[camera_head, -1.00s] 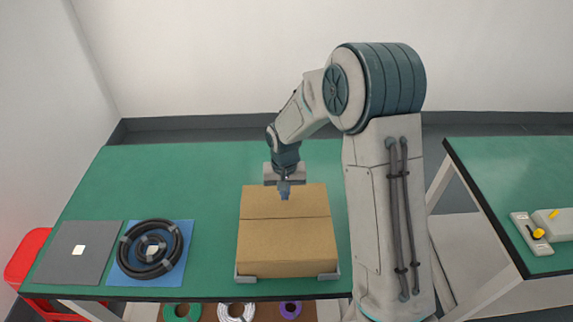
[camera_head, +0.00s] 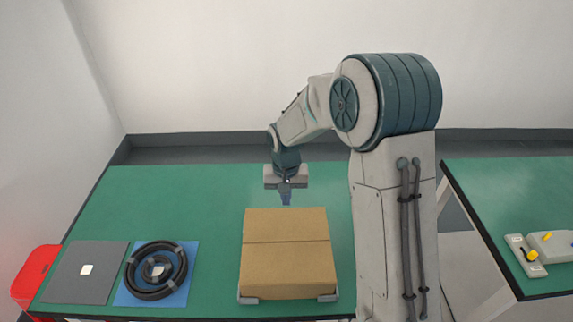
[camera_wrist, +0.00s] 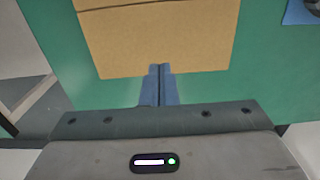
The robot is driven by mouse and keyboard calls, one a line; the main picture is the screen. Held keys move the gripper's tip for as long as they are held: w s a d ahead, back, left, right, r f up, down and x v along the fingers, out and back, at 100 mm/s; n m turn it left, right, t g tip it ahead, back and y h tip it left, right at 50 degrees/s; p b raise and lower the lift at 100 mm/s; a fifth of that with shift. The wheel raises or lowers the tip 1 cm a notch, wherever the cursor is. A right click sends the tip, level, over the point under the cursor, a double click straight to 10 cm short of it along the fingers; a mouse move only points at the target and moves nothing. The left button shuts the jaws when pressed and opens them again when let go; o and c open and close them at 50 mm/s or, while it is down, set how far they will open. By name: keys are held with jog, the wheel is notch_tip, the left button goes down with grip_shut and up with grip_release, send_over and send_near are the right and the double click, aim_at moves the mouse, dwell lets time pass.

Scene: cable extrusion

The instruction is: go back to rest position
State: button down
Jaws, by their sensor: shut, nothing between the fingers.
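My gripper (camera_head: 286,199) points down just behind the far edge of the cardboard box in the head view. Its blue fingers are together with nothing between them, and they also show in the wrist view (camera_wrist: 160,72). The closed cardboard box (camera_head: 288,262) sits on the green table (camera_head: 205,210), held at its near corners by grey brackets. The box also fills the upper middle of the wrist view (camera_wrist: 155,38). From the head view I cannot tell how high the fingertips are above the table.
A red bin (camera_head: 36,272) stands at the far left. A second table (camera_head: 500,190) on the right bears a grey device (camera_head: 550,245). The table's back left is clear.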

jog(key=s+d+r+t, duration=0.2)
jog(key=s+d+r, duration=0.4)
jog(key=s, duration=0.5)
jog(key=s+d+r+t+b, duration=0.1)
jog(key=s+d+r, duration=0.6)
jog(key=s+r, duration=0.4)
jog(key=shift+d+t, duration=0.2)
jog(key=shift+t, duration=0.2)
jog(key=shift+s, duration=0.1)
